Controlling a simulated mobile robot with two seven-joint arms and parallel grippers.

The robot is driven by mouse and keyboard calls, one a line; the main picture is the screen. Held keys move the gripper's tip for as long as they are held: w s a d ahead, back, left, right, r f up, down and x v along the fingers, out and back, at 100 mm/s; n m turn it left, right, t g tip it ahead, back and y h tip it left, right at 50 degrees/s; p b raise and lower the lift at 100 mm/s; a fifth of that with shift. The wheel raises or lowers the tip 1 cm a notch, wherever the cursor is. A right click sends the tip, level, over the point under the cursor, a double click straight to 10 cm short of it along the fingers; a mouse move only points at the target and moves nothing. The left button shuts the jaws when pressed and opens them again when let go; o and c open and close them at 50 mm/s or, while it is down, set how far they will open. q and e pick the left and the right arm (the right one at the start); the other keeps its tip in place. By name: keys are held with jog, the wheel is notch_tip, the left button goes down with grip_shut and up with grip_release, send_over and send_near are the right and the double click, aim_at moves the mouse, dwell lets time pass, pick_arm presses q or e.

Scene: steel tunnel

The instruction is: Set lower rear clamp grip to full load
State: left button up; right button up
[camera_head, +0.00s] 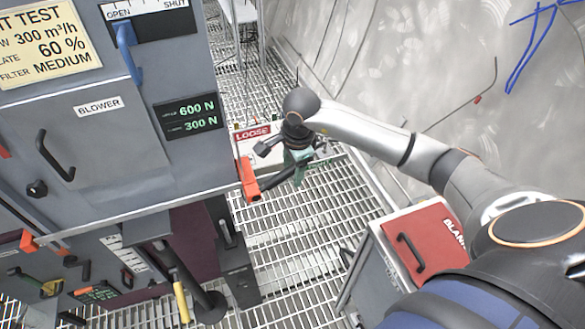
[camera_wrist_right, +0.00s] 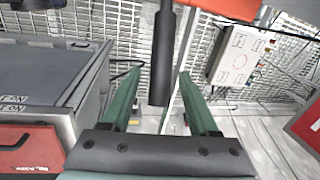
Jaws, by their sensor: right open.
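An orange lever (camera_head: 247,181) with a black grip (camera_head: 284,176) sticks out from the right side of the grey cabinet; I take it as the clamp grip. A red LOOSE label (camera_head: 252,132) is behind it, with a green label at its right whose text I cannot read. My right gripper (camera_head: 299,164) is open at the black grip. In the right wrist view the grip (camera_wrist_right: 163,60) reaches between the spread green fingers (camera_wrist_right: 160,100), with gaps on both sides. The orange part (camera_wrist_right: 232,8) is at the top edge. My left gripper is not in view.
The cabinet's display (camera_head: 189,115) reads 600 N above 300 N. A blue handle (camera_head: 128,50) is above it. A yellow-gripped lever (camera_head: 181,302) stands lower left. A box with a red panel (camera_head: 425,240) is at lower right. Grated floor (camera_head: 300,235) lies open between.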

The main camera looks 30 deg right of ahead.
grip_shut()
dwell(0.4)
dwell(1.0)
